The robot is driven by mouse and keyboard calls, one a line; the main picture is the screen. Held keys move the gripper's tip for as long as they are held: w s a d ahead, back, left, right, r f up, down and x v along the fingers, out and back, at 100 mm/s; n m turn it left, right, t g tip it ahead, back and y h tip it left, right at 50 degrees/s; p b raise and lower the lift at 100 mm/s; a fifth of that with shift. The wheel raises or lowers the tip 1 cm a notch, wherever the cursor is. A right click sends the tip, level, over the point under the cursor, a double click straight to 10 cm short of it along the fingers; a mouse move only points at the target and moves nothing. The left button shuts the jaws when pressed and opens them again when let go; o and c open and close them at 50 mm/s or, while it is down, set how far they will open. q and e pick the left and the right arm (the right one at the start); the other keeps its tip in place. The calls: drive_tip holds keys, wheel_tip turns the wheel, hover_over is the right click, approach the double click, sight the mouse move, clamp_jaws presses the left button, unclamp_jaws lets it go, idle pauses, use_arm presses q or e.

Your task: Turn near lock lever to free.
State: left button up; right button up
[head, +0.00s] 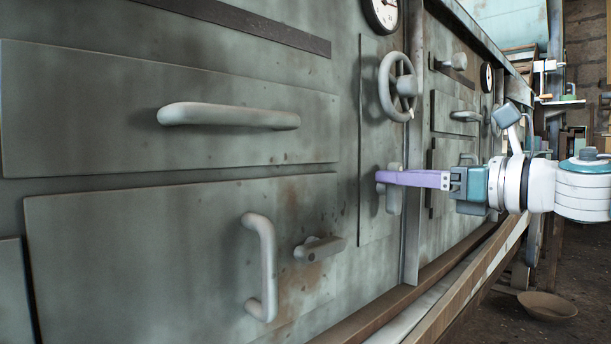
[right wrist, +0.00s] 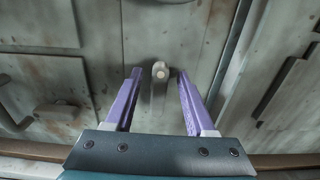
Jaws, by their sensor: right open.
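A pale grey lock lever (head: 394,196) stands upright on a narrow panel below the handwheel. It also shows in the right wrist view (right wrist: 160,72), upright, with a round pale boss at its top. My right gripper (head: 379,181) reaches in from the right with its purple fingers at this lever. In the right wrist view my right gripper (right wrist: 155,76) is open, with one finger on each side of the lever and visible gaps to both. Another small lever (head: 320,249) sits roughly level on the lower door. My left gripper is not in view.
A spoked handwheel (head: 398,86) sits above the upright lever. A long bar handle (head: 228,116) and a curved door handle (head: 262,266) stick out from the cabinet front at left. A vertical post (head: 413,215) stands just right of the lever's panel. A shallow bowl (head: 547,304) lies on the floor.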

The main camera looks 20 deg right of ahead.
drive_tip(key=shift+c, duration=0.3)
clamp_jaws()
idle(0.3)
